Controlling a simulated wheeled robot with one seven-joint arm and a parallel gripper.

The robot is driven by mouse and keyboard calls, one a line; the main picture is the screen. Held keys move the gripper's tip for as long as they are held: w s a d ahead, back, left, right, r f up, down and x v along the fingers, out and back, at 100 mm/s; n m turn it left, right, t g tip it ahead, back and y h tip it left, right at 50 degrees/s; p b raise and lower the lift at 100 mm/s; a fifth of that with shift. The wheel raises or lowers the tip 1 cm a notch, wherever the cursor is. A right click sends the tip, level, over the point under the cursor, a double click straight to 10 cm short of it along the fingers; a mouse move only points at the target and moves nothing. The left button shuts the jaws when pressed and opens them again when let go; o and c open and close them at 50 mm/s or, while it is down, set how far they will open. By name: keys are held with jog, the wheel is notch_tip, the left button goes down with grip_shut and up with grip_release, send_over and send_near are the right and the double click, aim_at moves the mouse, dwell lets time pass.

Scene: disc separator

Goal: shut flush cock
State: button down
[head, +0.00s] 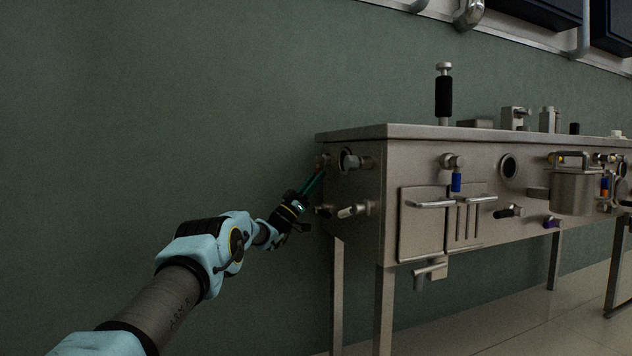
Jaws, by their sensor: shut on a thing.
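A valve with a green lever handle (313,183) is on the left end face of the steel bench. The handle slants down and left from a brass-coloured fitting (322,160). My gripper (303,195) is at the lower end of this handle and shut on it. The fingertips are small and dark here, so their exact hold is hard to see. No label is readable, so I cannot tell for sure that this is the flush cock.
The steel bench (420,132) stands right of my arm. Below the green handle, another fitting with a pale handle (352,211) sticks out. The front carries a blue-handled valve (456,182), bar handles and a hanging pot (573,192). Left of the bench is bare wall.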

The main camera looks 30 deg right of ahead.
dwell(0.4)
jog(key=c, duration=0.7)
grip_release()
jog(key=p+v, duration=0.3)
jog(key=v, duration=0.7)
jog(key=shift+a+f+p, duration=0.3)
jog(key=shift+p, duration=0.05)
